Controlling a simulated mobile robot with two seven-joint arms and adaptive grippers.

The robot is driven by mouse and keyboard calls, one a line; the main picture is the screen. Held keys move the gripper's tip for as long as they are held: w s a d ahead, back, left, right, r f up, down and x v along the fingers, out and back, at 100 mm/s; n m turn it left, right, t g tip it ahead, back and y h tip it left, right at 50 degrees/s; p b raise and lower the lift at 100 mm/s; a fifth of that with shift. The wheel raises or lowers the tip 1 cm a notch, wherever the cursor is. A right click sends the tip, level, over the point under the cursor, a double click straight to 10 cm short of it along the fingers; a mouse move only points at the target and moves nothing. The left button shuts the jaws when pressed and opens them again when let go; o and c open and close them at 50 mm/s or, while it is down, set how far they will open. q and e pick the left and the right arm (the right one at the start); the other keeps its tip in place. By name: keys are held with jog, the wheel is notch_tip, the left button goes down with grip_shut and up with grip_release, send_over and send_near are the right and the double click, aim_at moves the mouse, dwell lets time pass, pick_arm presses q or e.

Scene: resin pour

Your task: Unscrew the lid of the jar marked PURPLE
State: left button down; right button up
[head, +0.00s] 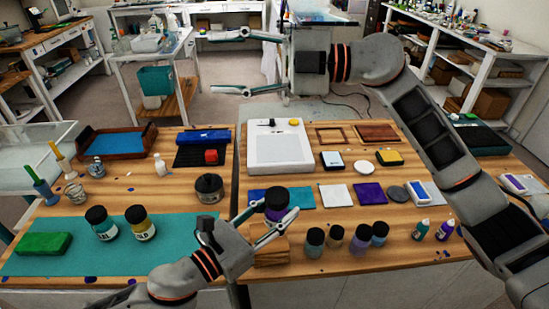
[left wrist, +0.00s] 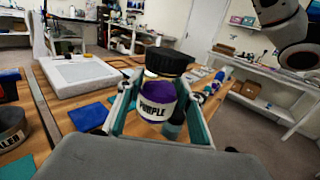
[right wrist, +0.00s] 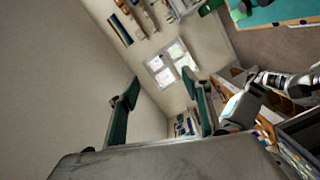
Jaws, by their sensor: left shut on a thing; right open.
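The jar marked PURPLE (left wrist: 157,98) has a purple body, a white label and a wide black lid (left wrist: 168,61). In the head view the jar (head: 278,212) is near the table's front middle, its black lid (head: 277,195) on top. My left gripper (head: 280,209) is shut on the jar's body from both sides, below the lid. The jar is near upright; its base is largely hidden by the gripper. My right gripper (head: 232,62) is open and empty, high up and well away from the jar. In the right wrist view nothing is between its fingers (right wrist: 162,88).
Several dark-lidded jars (head: 336,235) stand just right of the held jar. Two more jars (head: 140,228) stand on a teal mat (head: 60,261) at left. A wooden block (head: 270,258) is beside the left gripper.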

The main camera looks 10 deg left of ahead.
jog(key=s+a+f+g+h, duration=0.2)
jog(key=s+a+f+h, duration=0.1)
jog(key=s+f+h, duration=0.15)
jog(key=m+t+h, duration=0.4)
jog(key=m+h, duration=0.8)
jog(key=h, duration=0.1)
send_over(275, 194)
jog(key=f, duration=1)
jog(key=shift+s+a+f, duration=0.15)
jog(key=shift+a, duration=0.05)
jog(key=shift+d+f, duration=0.15)
jog(key=shift+f, duration=3.85)
